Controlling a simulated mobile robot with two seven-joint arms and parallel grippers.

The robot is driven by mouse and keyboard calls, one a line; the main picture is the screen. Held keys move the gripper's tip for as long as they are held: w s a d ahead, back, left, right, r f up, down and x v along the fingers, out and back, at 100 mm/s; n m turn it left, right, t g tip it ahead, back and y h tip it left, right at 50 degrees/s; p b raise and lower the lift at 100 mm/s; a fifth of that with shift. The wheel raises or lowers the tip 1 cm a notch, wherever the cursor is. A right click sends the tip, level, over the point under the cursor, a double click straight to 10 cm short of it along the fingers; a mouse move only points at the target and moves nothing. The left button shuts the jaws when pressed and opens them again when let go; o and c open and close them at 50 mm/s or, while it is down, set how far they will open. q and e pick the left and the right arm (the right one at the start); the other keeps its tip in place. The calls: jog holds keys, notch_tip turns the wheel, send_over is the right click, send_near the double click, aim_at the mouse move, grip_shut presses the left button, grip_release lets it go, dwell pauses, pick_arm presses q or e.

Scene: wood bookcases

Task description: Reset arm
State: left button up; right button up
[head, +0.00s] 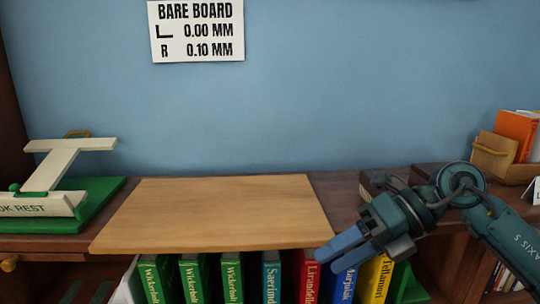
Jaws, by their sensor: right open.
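My right arm comes in from the lower right of the head view. Its gripper (350,246) has blue fingers and is open and empty. It hangs over the front edge of the bookcase top, just right of a bare wooden board (215,215), with its fingertips close to the board's front right corner. Whether they touch the board I cannot tell. My left arm and gripper are not in view.
Books (232,278) stand upright on the shelf below the board. A white book rest (48,205) on a green base (100,200) stands at the left. A box with orange books (517,128) is at the right. A sign (197,32) hangs on the blue wall.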

jog(key=s+a+m+y, duration=0.2)
jog(key=a+m+y, duration=0.2)
jog(key=a+y, duration=0.4)
jog(key=w+d+f+m+t+h, duration=0.1)
jog(key=d+f+m+t+h, duration=0.45)
jog(key=f+m+t, duration=0.7)
jog(key=w+d+f+m+t+h, duration=0.1)
jog(key=d+f+m+t+h, duration=0.6)
jog(key=m, duration=1)
jog(key=s+f+m+g+h, duration=0.1)
jog(key=s+f+m+g, duration=0.1)
jog(key=s+f+g, duration=0.2)
jog(key=s+f+m+g+h, duration=0.2)
jog(key=s+f, duration=0.6)
jog(key=f, duration=0.5)
jog(key=shift+s+a+m+g, duration=0.25)
jog(key=shift+s+m+g, duration=0.15)
jog(key=shift+g, duration=0.85)
